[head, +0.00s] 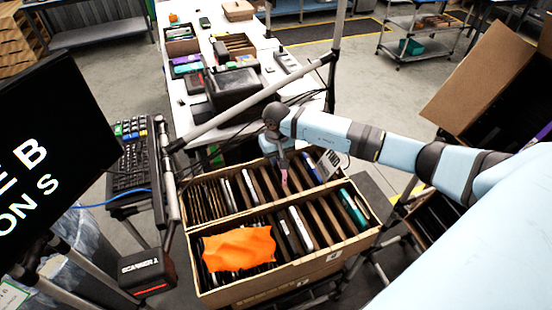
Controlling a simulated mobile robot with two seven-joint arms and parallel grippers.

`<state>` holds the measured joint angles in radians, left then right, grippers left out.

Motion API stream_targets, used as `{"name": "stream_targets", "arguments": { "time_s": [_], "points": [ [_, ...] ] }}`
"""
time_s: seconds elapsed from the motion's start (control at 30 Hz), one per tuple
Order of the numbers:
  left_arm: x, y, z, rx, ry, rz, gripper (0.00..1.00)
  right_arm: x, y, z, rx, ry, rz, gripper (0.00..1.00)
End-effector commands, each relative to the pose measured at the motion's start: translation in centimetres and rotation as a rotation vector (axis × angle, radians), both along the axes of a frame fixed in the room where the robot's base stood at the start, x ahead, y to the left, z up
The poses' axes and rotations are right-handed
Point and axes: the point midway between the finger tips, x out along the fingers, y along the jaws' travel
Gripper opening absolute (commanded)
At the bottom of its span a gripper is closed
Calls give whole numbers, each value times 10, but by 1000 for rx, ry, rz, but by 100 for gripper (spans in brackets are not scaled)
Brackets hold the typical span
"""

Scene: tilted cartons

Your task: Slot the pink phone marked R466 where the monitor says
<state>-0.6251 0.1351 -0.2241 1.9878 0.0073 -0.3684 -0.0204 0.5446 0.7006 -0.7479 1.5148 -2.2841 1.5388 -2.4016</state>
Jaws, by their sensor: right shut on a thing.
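My right gripper (282,160) points down over the far carton (184,192), shut on a thin pink thing (285,182), seen edge-on, that looks like the pink phone. Its mark cannot be read, and I cannot tell whether its lower end is inside a slot. The far carton has dark dividers and several phones. The near carton (300,268) stands in front, with slots, several phones and an orange cloth (238,249) over its left part. The monitor (60,120) at the left is cut off; only "E B" and "ON S" show. My left gripper is out of view.
A keyboard (131,168) and a scanner box (147,271) lie left of the cartons. A metal post (335,70) and a slanting bar stand behind them. A white table (210,50) with boxes is farther back. A large open carton (478,75) is at the right.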

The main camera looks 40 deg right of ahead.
Motion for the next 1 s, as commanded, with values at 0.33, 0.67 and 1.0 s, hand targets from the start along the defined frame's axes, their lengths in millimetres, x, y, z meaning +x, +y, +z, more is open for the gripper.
{"name": "stream_targets", "arguments": {
  "time_s": [0.33,0.67,1.0],
  "points": [
    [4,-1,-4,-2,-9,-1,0,0,1,-15,1,0,-1,0],
    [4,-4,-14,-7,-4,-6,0,0,1,-38,1,0,0,0],
    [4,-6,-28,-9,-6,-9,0,0,1,-64,0,-1,0,0]
  ]
}}
